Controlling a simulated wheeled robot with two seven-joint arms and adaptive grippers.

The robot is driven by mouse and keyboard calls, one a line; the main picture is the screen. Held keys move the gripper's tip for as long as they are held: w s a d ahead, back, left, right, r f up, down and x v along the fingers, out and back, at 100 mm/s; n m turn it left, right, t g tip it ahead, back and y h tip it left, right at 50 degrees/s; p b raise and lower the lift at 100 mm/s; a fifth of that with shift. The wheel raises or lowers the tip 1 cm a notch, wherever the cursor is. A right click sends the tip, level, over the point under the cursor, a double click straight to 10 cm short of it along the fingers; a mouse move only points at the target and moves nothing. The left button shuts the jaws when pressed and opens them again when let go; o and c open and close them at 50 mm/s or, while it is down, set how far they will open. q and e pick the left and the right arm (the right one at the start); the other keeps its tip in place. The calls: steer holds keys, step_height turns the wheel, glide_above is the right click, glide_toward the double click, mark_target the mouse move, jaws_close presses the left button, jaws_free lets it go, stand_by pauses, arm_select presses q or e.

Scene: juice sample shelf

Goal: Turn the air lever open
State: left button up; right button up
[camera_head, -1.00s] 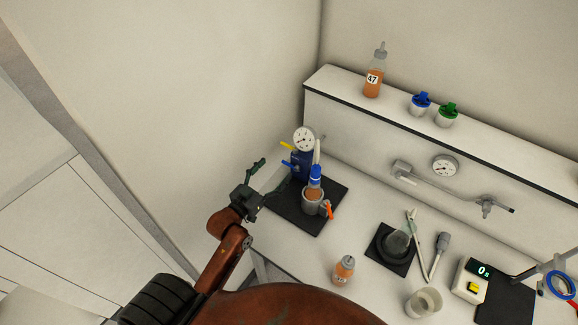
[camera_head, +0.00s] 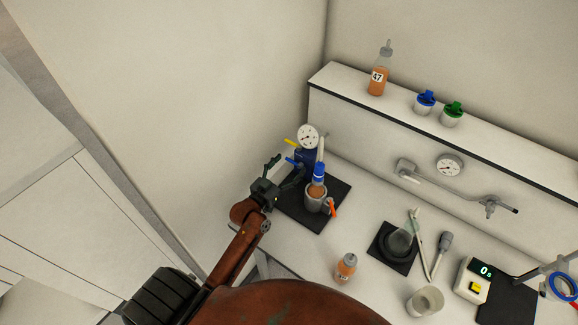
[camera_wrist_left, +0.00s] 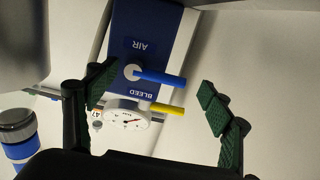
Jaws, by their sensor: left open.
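The air lever is a blue bar (camera_wrist_left: 160,78) on a round pivot, beside the word AIR on a blue and white valve box (camera_wrist_left: 180,38). In the wrist view it points right, across the box. A yellow lever (camera_wrist_left: 167,109) sits beside it by the word BLEED. My left gripper (camera_wrist_left: 157,95) is open, its green-padded fingers on either side of the levers, apparently touching neither. In the head view the left gripper (camera_head: 284,172) is at the left of the box, and the blue lever (camera_head: 292,162) shows small near its fingers. My right gripper is out of view.
A pressure gauge (camera_head: 307,136) tops the box. A small orange bottle (camera_head: 346,268) stands nearer. The wall is close on the left.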

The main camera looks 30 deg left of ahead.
arm_select(q)
steer(key=shift+c, duration=0.3)
steer(key=c, duration=1.6)
